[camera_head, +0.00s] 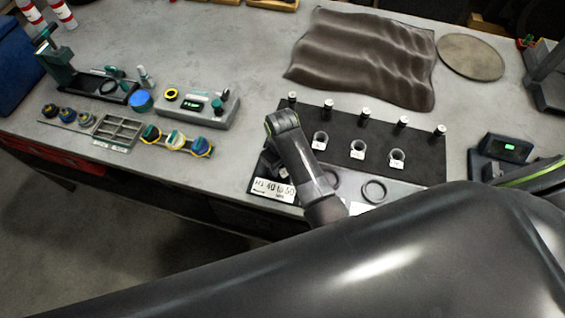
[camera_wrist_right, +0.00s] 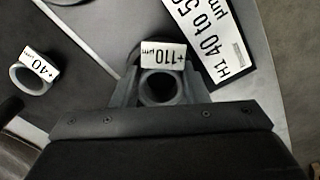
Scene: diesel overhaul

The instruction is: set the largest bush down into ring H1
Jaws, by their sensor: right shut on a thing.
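My right gripper (camera_wrist_right: 160,92) is shut on a grey bush (camera_wrist_right: 158,88) whose white tag (camera_wrist_right: 163,55) reads +110 µm. In the right wrist view the bush is seen end-on between the fingers. A dark curved rim, seemingly ring H1 (camera_wrist_right: 132,54), shows partly behind it; whether the bush touches it, I cannot tell. The H1 card (camera_wrist_right: 220,38), reading 40 to 50 µm, lies beside it; it also shows in the head view (camera_head: 272,189). In the head view my right arm hides most of the gripper, bush and this ring. My left gripper is not in view.
Three tagged bushes (camera_head: 357,149) stand on the dark mat (camera_head: 425,172), with a row of upright black pins (camera_head: 363,115) behind. Two other rings, one clear (camera_head: 374,191), lie right of my forearm. A brown cloth (camera_head: 365,50) lies farther back.

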